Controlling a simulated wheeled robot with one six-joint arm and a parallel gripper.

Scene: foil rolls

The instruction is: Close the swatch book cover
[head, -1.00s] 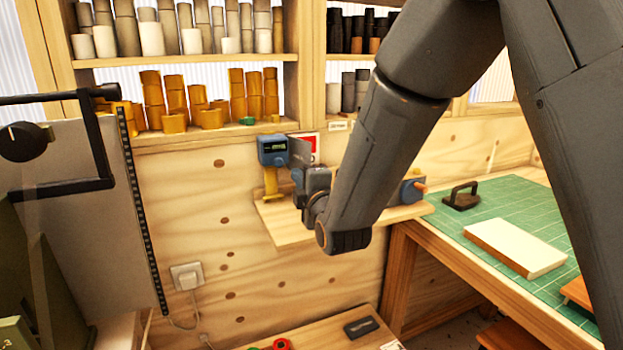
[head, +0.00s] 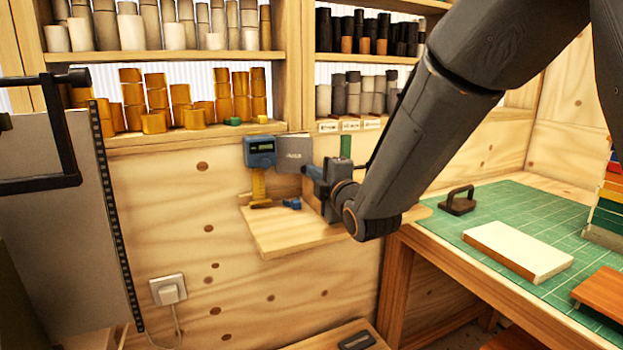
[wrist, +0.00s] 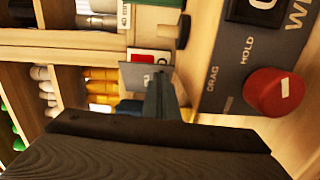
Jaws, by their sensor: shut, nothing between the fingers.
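No clearly readable swatch book shows, so I cannot tell whether its cover is open. A cream-topped, brown-edged slab (head: 518,251) lies flat on the green mat and may be it; I cannot tell. My gripper (head: 312,173) is shut and empty. It is over the small wooden wall shelf, well left of the slab, close to a grey plate (head: 294,154) beside a blue gauge (head: 260,152). I cannot tell whether it touches the plate. In the wrist view the grey plate (wrist: 137,77) shows beyond my dark gripper (wrist: 162,98).
The wooden wall shelf (head: 285,243) holds a small blue part. The green mat (head: 480,222) also carries a dark handled block (head: 458,201), a brown board (head: 603,291) and a coloured stack (head: 608,205). Foil rolls fill the racks above. A red knob (wrist: 276,92) shows in the wrist view.

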